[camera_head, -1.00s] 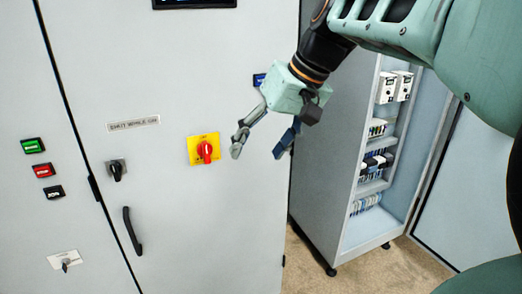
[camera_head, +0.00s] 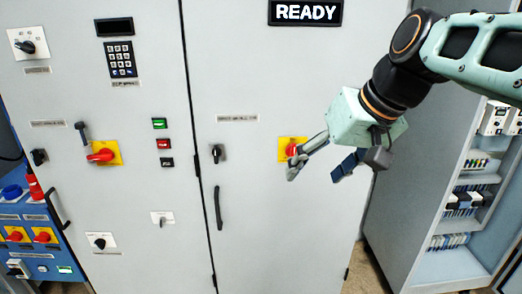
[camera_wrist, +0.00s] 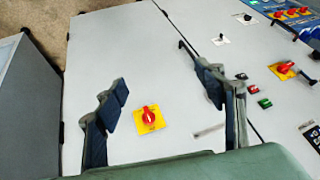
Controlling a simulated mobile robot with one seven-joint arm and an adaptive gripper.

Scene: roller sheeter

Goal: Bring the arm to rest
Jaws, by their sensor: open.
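My gripper (camera_head: 315,170) is open and empty in front of the right cabinet door (camera_head: 275,240). In the head view its near finger overlaps a red rotary switch on a yellow plate (camera_head: 284,143), partly hiding it. In the wrist view my gripper (camera_wrist: 165,100) has its two fingers spread wide, and the red switch (camera_wrist: 148,116) shows between them on the door, its knob uncovered. The gap between fingers and door is hard to judge; no contact is visible.
A READY display (camera_head: 305,12) sits at the top of the door. A black door handle (camera_head: 218,208) and a small black switch (camera_head: 217,153) are to the left. An open cabinet (camera_head: 395,225) with electrical parts stands at the right. A blue panel (camera_head: 40,245) is at lower left.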

